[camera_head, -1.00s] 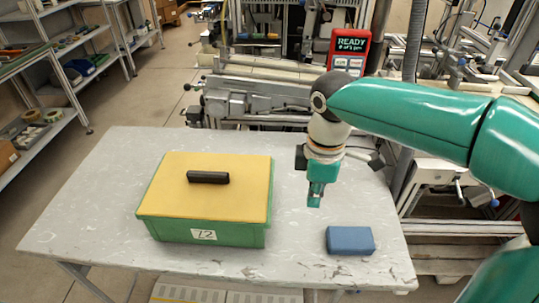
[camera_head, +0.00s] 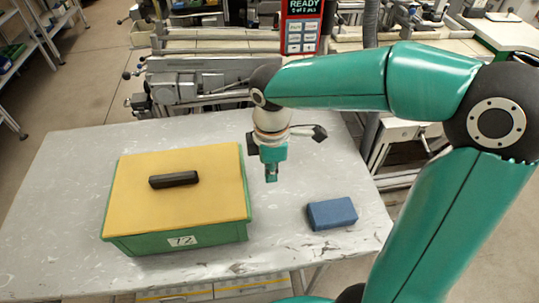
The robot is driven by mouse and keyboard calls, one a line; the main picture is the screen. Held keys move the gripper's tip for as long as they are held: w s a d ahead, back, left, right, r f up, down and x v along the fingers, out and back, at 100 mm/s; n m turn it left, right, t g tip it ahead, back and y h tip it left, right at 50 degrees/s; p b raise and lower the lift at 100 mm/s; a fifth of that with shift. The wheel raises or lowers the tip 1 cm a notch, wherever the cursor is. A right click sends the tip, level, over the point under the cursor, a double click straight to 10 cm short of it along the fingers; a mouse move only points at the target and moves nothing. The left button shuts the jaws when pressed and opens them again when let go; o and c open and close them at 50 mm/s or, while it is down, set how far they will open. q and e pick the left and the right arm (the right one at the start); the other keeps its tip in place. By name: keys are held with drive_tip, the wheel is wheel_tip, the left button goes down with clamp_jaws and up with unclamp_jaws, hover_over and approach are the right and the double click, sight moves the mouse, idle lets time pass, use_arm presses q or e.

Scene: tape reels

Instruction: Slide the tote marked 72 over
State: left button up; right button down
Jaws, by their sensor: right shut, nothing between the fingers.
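The tote marked 72 (camera_head: 205,238) is a green box with a yellow lid and a black handle (camera_head: 174,180). It sits on the left half of the table, with its white label on the front side. My right gripper (camera_head: 271,179) points down just to the right of the tote, shut and empty. A gap shows in the picture between its fingertips and the tote's right side. My left gripper is not in view.
A blue block (camera_head: 332,213) lies on the grey table (camera_head: 62,178), right of the tote and near the right edge. The table left of the tote is clear. Machinery and a red panel (camera_head: 301,28) stand behind the table.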

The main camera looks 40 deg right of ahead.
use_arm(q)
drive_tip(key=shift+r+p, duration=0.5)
use_arm(e)
drive_tip(key=shift+w+a, duration=0.5)
drive_tip(key=shift+a, duration=0.35)
drive_tip(key=shift+w+a, duration=0.5)
drive_tip(key=shift+a, duration=0.35)
